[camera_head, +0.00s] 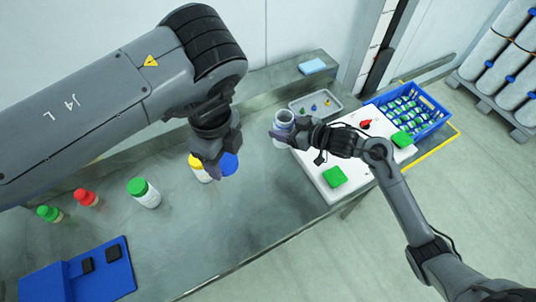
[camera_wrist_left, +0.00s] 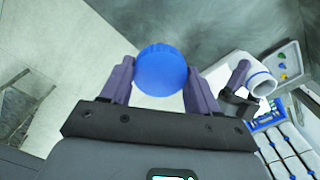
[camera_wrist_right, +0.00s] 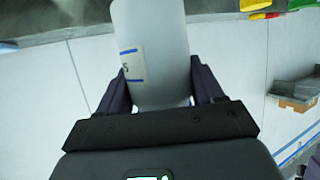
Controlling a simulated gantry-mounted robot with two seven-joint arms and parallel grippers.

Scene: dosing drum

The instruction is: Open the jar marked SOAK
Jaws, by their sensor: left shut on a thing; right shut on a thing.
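My left gripper (camera_head: 214,160) is shut on a blue round lid (camera_head: 229,163). The lid also shows between its fingers in the left wrist view (camera_wrist_left: 161,70). My right gripper (camera_head: 291,138) is shut around a whitish jar (camera_head: 282,127), near the tray and the white board. The jar's mouth is uncovered, and the lid is well apart from it, to the left. In the right wrist view the jar (camera_wrist_right: 152,50) sits between the fingers, with a label (camera_wrist_right: 131,65) only partly in sight; I cannot read its word. The open jar also shows in the left wrist view (camera_wrist_left: 261,83).
A yellow-lidded jar (camera_head: 198,167) stands close behind the left gripper. A green-lidded jar (camera_head: 144,194), a red-topped bottle (camera_head: 86,197) and a green-topped bottle (camera_head: 48,214) stand left. A grey tray (camera_head: 339,113), white board (camera_head: 318,178) and blue crate (camera_head: 436,126) lie right. The front-middle bench is clear.

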